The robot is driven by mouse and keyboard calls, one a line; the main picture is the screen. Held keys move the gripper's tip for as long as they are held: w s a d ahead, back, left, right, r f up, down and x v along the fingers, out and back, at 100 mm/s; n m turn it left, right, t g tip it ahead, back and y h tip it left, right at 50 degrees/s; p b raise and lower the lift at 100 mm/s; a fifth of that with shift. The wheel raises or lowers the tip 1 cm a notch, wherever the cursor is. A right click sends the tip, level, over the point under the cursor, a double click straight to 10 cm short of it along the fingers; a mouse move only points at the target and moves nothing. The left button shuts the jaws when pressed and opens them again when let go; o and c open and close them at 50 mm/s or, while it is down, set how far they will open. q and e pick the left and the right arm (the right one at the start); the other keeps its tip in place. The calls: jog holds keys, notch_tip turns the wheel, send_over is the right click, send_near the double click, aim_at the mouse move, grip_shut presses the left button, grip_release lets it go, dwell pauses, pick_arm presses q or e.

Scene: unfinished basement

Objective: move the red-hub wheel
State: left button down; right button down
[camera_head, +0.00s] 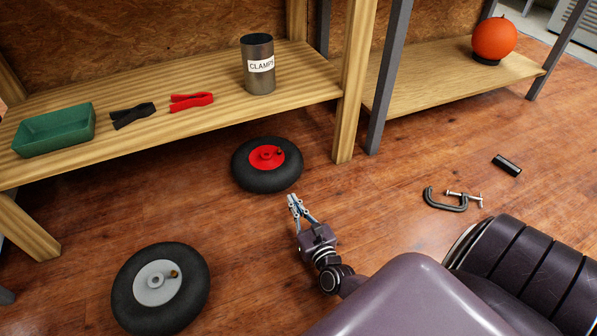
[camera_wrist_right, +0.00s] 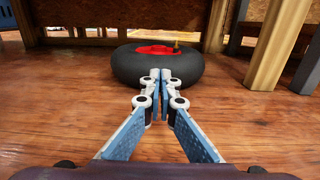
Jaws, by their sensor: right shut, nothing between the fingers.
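The red-hub wheel (camera_head: 244,175) lies flat on the wooden floor in front of the low shelf, a black tire around a red hub. My right gripper (camera_head: 294,200) is just in front of it and to its right in the head view. In the right wrist view the wheel (camera_wrist_right: 133,68) lies straight ahead, beyond the fingertips. The fingers (camera_wrist_right: 160,76) are together and empty, and appear apart from the tire. My left gripper is out of view.
A grey-hub wheel (camera_head: 158,283) lies at the lower left. A C-clamp (camera_head: 446,203) and a black cylinder (camera_head: 507,165) lie on the right. The low shelf (camera_head: 216,122) holds a green tray (camera_head: 54,130), clamps and a can (camera_head: 258,82). A wooden post (camera_head: 352,100) stands near the red-hub wheel.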

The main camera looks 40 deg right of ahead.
aim_at(281, 180)
jog(key=b+x, duration=0.2)
jog(key=x, duration=0.4)
jog(key=shift+f, duration=0.15)
jog(key=shift+w+d+b, duration=0.1)
jog(key=shift+w+b, duration=0.3)
jog(key=shift+w, duration=0.05)
